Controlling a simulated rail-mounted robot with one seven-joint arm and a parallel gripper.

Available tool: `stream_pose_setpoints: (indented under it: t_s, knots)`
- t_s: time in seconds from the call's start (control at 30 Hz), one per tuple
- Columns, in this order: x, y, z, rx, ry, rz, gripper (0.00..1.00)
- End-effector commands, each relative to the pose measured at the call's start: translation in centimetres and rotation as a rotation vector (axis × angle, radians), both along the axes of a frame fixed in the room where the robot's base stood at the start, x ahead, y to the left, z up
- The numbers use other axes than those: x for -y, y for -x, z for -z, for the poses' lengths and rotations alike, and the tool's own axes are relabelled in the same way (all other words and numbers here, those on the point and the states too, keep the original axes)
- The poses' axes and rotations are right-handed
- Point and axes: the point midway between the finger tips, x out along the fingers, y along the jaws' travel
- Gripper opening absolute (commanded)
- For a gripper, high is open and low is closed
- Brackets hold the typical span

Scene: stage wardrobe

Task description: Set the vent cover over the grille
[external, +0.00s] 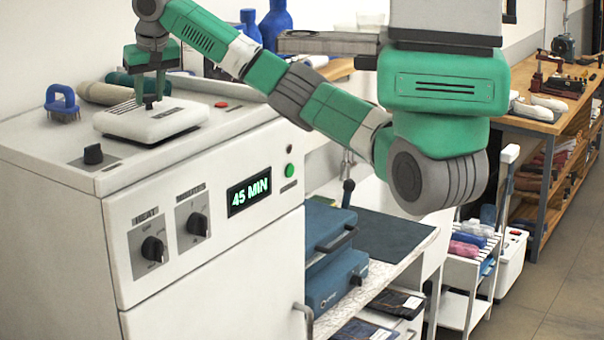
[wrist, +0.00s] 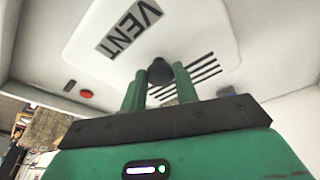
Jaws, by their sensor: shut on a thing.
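The vent cover (external: 128,122) is a white, shallow, rounded lid at the top of the white cabinet. In the wrist view the cover (wrist: 212,42) shows a VENT label, dark slots and a dark knob (wrist: 160,72). My gripper (external: 150,103) comes down from above, and its two green fingers (wrist: 161,88) are shut on the cover's knob. The cover looks level and is at or very close to the cabinet top; I cannot tell whether it touches. I see no grille; the area under the cover is hidden.
The cabinet top (external: 50,140) also carries a blue-handled brush (external: 62,103), rolls (external: 105,94) behind the cover, a black knob (external: 93,153) at the front and a red button (external: 221,105). Blue bottles (external: 273,25) stand behind my arm. The cabinet top's left side has bare room.

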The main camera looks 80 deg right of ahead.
Motion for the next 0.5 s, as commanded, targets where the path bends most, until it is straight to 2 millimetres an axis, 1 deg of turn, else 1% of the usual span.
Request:
stream_pose_setpoints:
  t_s: [0.03, 0.13, 0.5]
  knots:
    - [-0.01, -0.01, 0.59, 0.000, 0.000, 0.000, 0.01]
    - [-0.02, -0.01, 0.93, 0.000, 0.000, 0.000, 0.01]
    - [-0.02, -0.01, 1.00, 0.000, 0.001, -0.001, 0.01]
